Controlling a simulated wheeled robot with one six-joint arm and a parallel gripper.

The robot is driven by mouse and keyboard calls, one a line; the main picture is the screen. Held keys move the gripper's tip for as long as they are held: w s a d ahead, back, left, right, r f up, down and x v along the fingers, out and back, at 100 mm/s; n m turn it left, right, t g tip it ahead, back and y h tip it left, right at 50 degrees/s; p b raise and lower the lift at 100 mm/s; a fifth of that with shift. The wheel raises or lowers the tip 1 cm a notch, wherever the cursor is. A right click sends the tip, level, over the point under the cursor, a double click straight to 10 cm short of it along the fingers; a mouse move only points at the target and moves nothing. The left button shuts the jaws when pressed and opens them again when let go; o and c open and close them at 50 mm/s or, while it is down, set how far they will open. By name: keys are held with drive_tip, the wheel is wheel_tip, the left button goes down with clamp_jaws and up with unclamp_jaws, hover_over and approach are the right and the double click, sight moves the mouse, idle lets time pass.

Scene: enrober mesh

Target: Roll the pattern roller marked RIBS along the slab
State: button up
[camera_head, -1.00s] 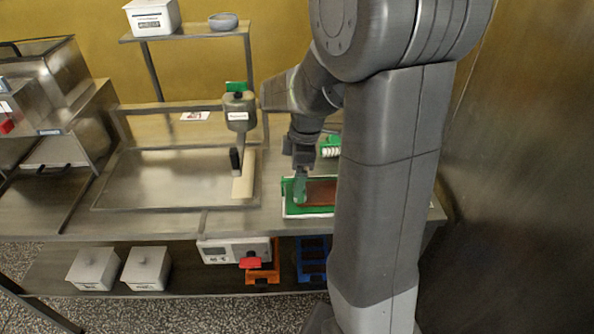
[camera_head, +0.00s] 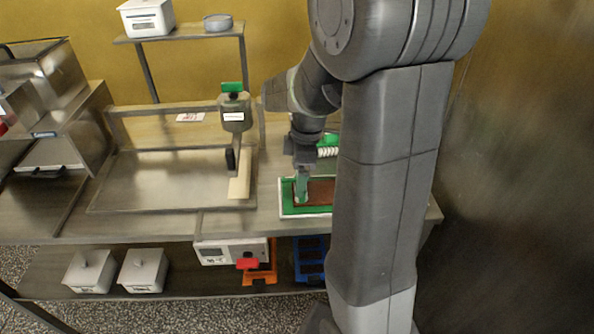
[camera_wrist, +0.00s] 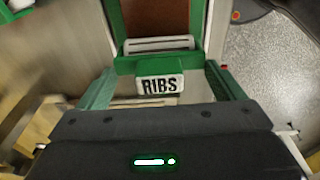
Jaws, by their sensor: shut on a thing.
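My gripper (camera_wrist: 158,92) is shut on the green handle of the pattern roller (camera_wrist: 160,62), whose white label reads RIBS in the wrist view. The pale roller body (camera_wrist: 160,44) shows just beyond the label. The brown slab (camera_wrist: 162,15) lies beyond it, between green side rails. In the head view my gripper (camera_head: 301,190) is over the left end of the slab (camera_head: 320,192), which lies in a green and white frame (camera_head: 291,211). My arm column hides the right part of the slab. I cannot tell whether the roller touches the slab.
Another green-handled roller with a white ribbed body (camera_head: 328,152) lies behind the slab. A grey hopper (camera_head: 235,112) stands over a pale strip (camera_head: 240,184) to the left. A wide metal tray (camera_head: 165,180) fills the left of the bench. White bins (camera_head: 143,270) sit on the lower shelf.

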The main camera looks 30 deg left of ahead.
drive_tip(key=shift+w+d, duration=0.8)
drive_tip(key=shift+d, duration=0.5)
drive_tip(key=shift+w+d, duration=0.8)
drive_tip(key=shift+d, duration=0.5)
drive_tip(key=shift+w+d, duration=0.8)
drive_tip(key=shift+d, duration=0.5)
idle(1.8)
wheel_tip(320, 180, up, 7)
drive_tip(key=p, duration=0.5)
idle(0.7)
idle(0.4)
